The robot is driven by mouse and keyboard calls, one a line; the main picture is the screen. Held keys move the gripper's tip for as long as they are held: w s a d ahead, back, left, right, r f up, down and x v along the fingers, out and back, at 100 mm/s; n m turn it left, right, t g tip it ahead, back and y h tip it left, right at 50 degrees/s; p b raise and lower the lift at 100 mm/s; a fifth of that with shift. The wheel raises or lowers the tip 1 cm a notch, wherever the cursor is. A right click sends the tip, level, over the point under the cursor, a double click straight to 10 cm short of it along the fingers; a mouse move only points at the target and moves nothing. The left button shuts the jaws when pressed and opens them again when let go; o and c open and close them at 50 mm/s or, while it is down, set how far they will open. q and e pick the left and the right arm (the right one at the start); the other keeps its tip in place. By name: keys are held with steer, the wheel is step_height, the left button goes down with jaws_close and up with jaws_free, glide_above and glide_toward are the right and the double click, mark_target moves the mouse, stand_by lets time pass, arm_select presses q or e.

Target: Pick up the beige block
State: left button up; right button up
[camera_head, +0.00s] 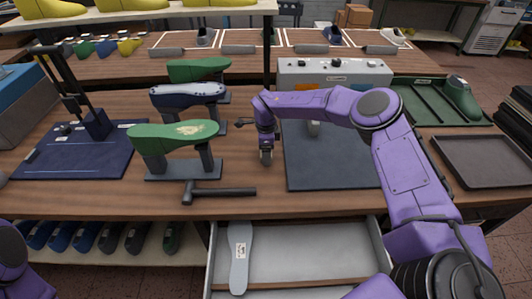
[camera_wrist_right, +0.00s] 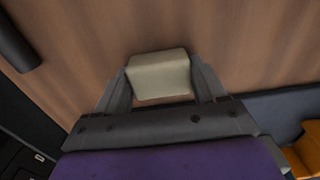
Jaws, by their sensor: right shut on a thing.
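The beige block (camera_wrist_right: 158,75) sits between the two fingers of my right gripper (camera_wrist_right: 162,88) in the right wrist view, with the fingers closed against its sides. Brown wood shows behind the block. In the head view my right gripper (camera_head: 266,157) points down at the wooden workbench (camera_head: 240,178), between the green shoe last and the dark mat. The block is mostly hidden by the gripper there, and I cannot tell whether it touches the bench. Only part of my left arm shows at the lower left; its gripper is out of the picture.
A black hammer (camera_head: 220,192) lies left of my right gripper. A green last (camera_head: 175,135) stands on a stand behind it. A dark mat (camera_head: 330,165) lies to the right, under my right arm. An open drawer (camera_head: 310,250) with a grey template (camera_head: 239,258) is below the bench front.

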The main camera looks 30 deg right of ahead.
steer(key=shift+r, duration=0.45)
steer(key=s+a+r+b, duration=0.6)
steer(key=s+a+r, duration=0.2)
steer(key=s+r, duration=0.3)
steer(key=shift+s+r, duration=0.35)
steer(key=shift+r, duration=0.1)
